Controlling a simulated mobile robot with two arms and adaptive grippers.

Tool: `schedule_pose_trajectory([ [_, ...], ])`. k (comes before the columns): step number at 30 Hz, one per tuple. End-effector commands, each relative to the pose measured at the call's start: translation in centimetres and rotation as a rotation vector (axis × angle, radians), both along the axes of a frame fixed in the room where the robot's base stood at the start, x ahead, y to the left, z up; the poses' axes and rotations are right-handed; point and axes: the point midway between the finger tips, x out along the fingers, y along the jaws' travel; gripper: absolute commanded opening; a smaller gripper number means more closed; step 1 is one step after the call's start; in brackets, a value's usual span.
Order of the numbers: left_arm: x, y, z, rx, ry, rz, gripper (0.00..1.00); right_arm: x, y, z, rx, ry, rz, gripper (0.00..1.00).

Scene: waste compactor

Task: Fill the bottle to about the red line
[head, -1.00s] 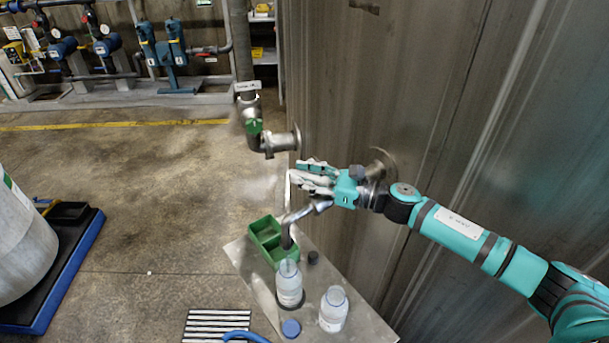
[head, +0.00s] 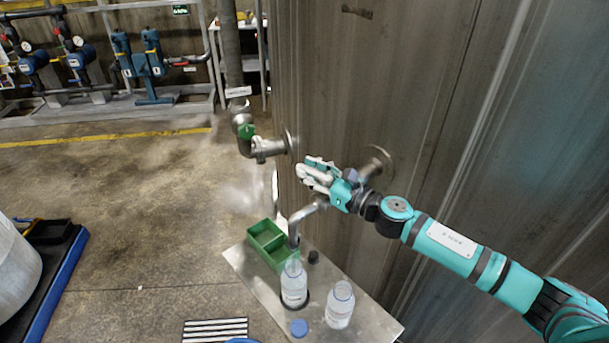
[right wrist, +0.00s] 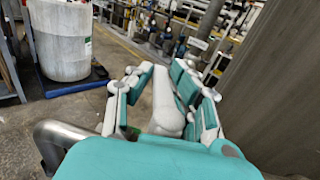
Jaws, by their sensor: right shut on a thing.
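A clear bottle (head: 294,288) stands upright on the metal bench, below the bent metal spout (head: 303,216). A second clear bottle (head: 340,306) stands to its right. Both look whitish below and clear near the neck. I cannot make out a red line or the liquid level. My right gripper (head: 318,175) is above the spout beside the metal wall. Its fingers are closed around a pale, lever-like handle (right wrist: 167,97), which the fingers partly hide. My left gripper is out of view.
A green divided tray (head: 268,262) sits on the bench (head: 375,325) behind the bottles. A blue cap (head: 299,328) and a dark cap (head: 313,257) lie near them. A flanged pipe valve (head: 262,148) sticks out behind. Faint vapour hangs there.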

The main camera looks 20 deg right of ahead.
Motion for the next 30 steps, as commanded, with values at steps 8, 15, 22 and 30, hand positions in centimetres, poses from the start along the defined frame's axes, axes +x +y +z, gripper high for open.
schedule_pose_trajectory([
  [8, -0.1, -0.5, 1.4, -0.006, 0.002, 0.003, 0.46, 0.3, -0.4, 0.4, 0.002, -0.003, -0.126, 0.00],
  [15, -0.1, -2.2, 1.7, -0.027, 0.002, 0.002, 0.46, 0.4, -0.7, 0.3, 0.001, -0.004, -0.166, 0.00],
  [22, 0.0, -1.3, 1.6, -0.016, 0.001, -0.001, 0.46, 0.4, -0.7, 0.2, 0.001, -0.004, -0.168, 0.00],
  [30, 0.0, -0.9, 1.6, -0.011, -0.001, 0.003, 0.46, 0.4, -0.7, 0.2, 0.001, -0.004, -0.166, 0.37],
])
